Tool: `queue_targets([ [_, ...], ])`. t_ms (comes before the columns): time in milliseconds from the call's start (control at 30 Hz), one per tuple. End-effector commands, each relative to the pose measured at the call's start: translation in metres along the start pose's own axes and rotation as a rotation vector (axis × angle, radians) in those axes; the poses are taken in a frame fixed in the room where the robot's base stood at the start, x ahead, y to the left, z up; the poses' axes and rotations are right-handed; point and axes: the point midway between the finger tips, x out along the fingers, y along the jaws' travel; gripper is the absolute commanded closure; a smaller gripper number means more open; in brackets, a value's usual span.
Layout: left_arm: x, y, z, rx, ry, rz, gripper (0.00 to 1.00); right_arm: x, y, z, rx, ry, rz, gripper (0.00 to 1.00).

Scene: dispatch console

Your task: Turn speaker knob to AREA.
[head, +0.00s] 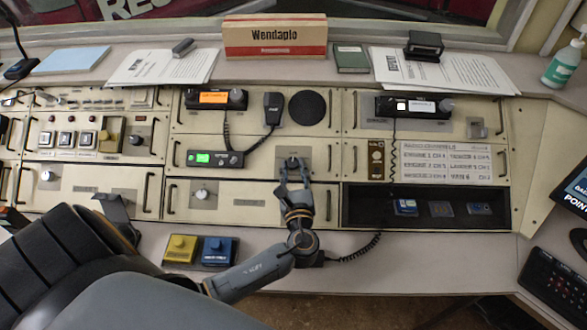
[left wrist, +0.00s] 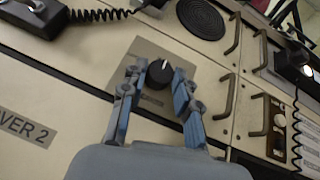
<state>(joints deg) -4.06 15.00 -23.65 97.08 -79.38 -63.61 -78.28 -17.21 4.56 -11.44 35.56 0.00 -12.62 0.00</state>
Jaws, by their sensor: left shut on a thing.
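The speaker knob (left wrist: 160,74) is a round black knob with a white pointer line, on a grey metal plate (left wrist: 143,50) in the left wrist view. In the head view its plate (head: 283,154) sits in the middle console panel, below the round speaker grille (head: 307,108). My left gripper (head: 293,163) reaches up to it from the front and is shut on the knob, with one finger on each side. The plate's lettering is partly covered by the fingers and too small to read. My right gripper is not in view.
A radio with a green display (head: 215,158) and a hanging handset (head: 273,108) with a coiled cord are left of the knob. Panel handles (head: 329,157) stand out nearby. Yellow (head: 181,248) and blue (head: 216,251) pedal-like boxes lie on the desk front.

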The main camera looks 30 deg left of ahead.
Motion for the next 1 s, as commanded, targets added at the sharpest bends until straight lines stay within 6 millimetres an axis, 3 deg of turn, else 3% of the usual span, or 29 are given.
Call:
queue_targets([
  [267,0.000,0.003,0.003,0.056,0.006,-0.082,1.00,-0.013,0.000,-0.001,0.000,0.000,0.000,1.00],
  [600,0.002,0.009,0.004,0.212,0.021,-0.321,1.00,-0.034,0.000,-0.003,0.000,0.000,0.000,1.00],
  [1000,0.005,0.015,0.004,0.409,0.041,-0.631,1.00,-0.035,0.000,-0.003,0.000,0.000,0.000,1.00],
])
